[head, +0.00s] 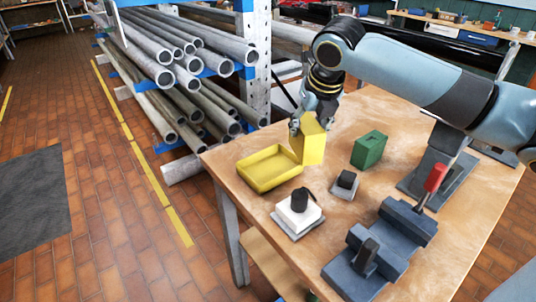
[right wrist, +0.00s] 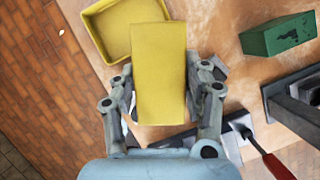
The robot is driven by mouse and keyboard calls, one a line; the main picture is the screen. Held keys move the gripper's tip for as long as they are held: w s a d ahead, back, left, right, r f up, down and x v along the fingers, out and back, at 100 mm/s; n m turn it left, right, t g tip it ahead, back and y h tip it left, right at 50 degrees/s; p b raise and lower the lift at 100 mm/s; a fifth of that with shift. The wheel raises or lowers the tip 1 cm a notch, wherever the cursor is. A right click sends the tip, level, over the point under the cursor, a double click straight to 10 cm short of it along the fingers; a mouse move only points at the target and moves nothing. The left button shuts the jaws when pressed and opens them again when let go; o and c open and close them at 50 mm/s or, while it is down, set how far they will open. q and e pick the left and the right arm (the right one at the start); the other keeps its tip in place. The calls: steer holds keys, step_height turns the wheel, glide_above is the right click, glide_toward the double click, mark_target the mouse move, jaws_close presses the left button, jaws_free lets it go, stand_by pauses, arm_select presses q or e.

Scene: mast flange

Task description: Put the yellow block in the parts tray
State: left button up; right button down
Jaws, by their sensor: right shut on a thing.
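The yellow block (head: 309,140) is held upright in my right gripper (head: 302,118), beside the right rim of the parts tray in the head view. It fills the space between the fingers of the right gripper (right wrist: 160,100) in the right wrist view, where the block (right wrist: 159,70) covers part of the tray. The parts tray (head: 268,186) is yellow, shallow and empty where I can see inside. It lies near the table's left edge, and it also shows in the right wrist view (right wrist: 97,36). My left gripper is not in view.
A green block (head: 369,149) stands right of the yellow block. A white block with a black knob (head: 298,212) and a small dark block (head: 346,184) stand in front. A dark vise-like fixture (head: 380,250) and a red-handled tool (head: 434,180) are at right. Pipe racks stand behind left.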

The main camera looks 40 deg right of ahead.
steer(key=w+a+f, duration=0.1)
steer(key=w+f, duration=0.2)
steer(key=w+a+f, duration=0.2)
steer(key=w+f, duration=0.1)
steer(key=w+a+f, duration=0.2)
steer(key=w+f, duration=0.1)
steer(key=f, duration=0.1)
steer(key=shift+w+p, duration=0.35)
steer(key=shift+w, duration=0.05)
steer(key=shift+s+a+f, duration=0.1)
steer(key=shift+s+f, duration=0.15)
steer(key=shift+f, duration=0.2)
steer(key=c, duration=0.9)
jaws_free()
steer(key=shift+w+f, duration=0.15)
steer(key=shift+o, duration=1.4)
steer(key=shift+w, duration=0.3)
steer(key=shift+s+r, duration=0.1)
steer(key=shift+r, duration=0.1)
steer(key=shift+r, duration=0.1)
